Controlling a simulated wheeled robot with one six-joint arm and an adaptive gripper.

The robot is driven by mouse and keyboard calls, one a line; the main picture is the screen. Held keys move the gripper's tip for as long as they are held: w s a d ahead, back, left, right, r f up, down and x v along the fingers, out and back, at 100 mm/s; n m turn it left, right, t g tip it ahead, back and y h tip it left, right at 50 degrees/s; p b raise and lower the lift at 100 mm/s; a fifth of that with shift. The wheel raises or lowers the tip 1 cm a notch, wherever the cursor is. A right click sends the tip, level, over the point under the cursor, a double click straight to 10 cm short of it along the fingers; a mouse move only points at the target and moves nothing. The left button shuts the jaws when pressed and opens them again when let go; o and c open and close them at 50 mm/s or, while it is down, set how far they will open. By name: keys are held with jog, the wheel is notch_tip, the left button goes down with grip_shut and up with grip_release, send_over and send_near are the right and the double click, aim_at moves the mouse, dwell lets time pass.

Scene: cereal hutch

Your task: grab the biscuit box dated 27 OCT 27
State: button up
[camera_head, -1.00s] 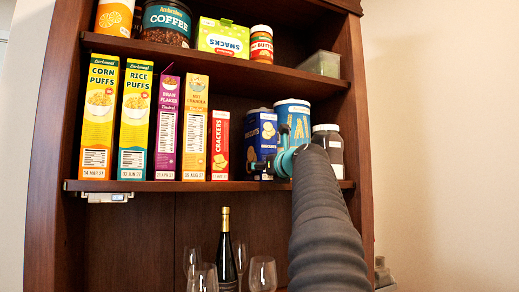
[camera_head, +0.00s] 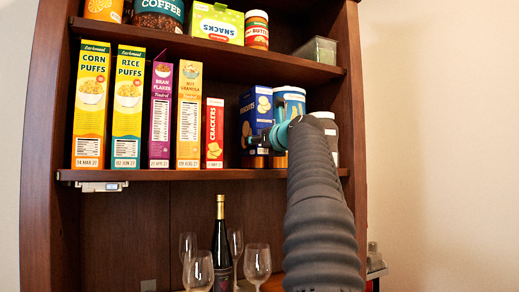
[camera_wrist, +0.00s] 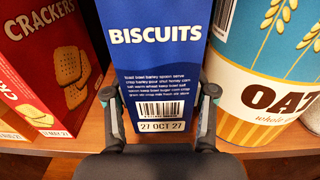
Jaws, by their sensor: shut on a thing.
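The blue biscuit box (camera_head: 256,108) is at the right part of the middle shelf, between the crackers box and the oat canister. In the wrist view the biscuit box (camera_wrist: 156,60) fills the middle, with "BISCUITS", a barcode and the date 27 OCT 27 facing me. My gripper (camera_head: 268,140) is shut on its lower part; in the wrist view my gripper (camera_wrist: 158,92) has one finger on each side of it. The box looks upright and slightly raised.
The red crackers box (camera_wrist: 52,62) stands close on the left and the oat canister (camera_wrist: 268,70) close on the right. The upper shelf (camera_head: 200,48) is overhead; glasses and a bottle (camera_head: 222,245) stand below.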

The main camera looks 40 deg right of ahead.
aim_at(255, 124)
jog(key=shift+r, duration=1.65)
